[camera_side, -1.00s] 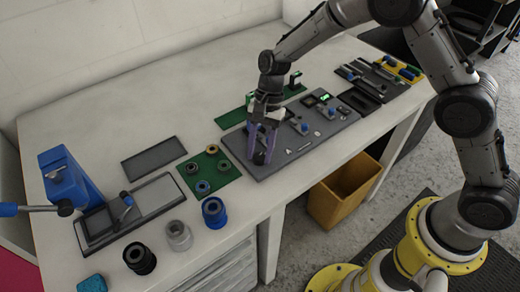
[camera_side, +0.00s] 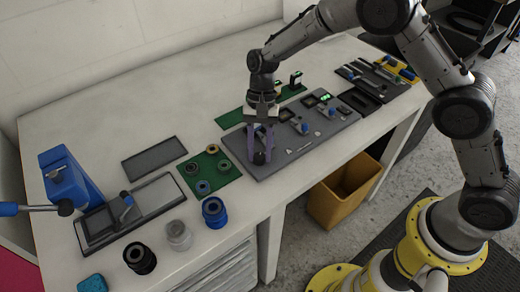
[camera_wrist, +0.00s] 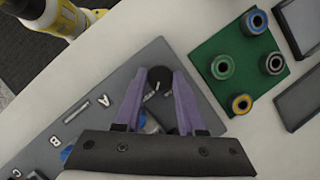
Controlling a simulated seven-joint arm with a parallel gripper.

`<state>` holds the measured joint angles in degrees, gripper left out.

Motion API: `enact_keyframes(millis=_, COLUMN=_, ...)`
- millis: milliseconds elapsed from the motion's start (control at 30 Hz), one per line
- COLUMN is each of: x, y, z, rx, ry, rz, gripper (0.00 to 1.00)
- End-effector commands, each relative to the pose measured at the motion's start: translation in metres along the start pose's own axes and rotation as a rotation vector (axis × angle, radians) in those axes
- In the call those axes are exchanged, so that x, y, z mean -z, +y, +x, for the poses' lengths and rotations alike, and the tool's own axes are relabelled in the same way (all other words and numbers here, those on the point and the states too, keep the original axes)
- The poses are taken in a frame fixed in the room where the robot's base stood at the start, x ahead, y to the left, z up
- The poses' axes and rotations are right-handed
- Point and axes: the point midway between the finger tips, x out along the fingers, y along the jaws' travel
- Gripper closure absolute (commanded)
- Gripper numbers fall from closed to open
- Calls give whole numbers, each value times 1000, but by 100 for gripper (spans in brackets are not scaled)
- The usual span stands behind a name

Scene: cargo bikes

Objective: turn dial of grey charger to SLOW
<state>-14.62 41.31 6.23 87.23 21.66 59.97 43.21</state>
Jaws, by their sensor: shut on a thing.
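A grey board (camera_side: 298,150) lies on the bench, with letter labels A, B and C (camera_wrist: 54,141) in the wrist view. A round black knob (camera_wrist: 160,75) with a pale mark sits near one end of it, close to the A label. It also shows low between my fingers in the side view (camera_side: 259,158). My gripper (camera_wrist: 159,73) has purple fingers pointing down, shut on this knob from both sides. Blue knobs (camera_side: 305,128) and small screens, one lit green (camera_side: 325,97), are on the board's far part. I cannot read any SLOW mark.
A green plate (camera_side: 222,178) with several rings lies left of the board. A blue press (camera_side: 68,180), a grey tray (camera_side: 168,192) and several cylinders (camera_side: 179,236) are farther left. Dark trays with tools (camera_side: 372,82) are at the right. A yellow bin (camera_side: 340,195) stands below.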

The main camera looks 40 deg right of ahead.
Motion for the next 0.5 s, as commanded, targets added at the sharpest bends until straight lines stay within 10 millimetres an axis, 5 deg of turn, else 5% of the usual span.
enact_keyframes(millis=500, x=0, y=-4, z=0, rx=-189, ry=2, rz=-456, gripper=100)
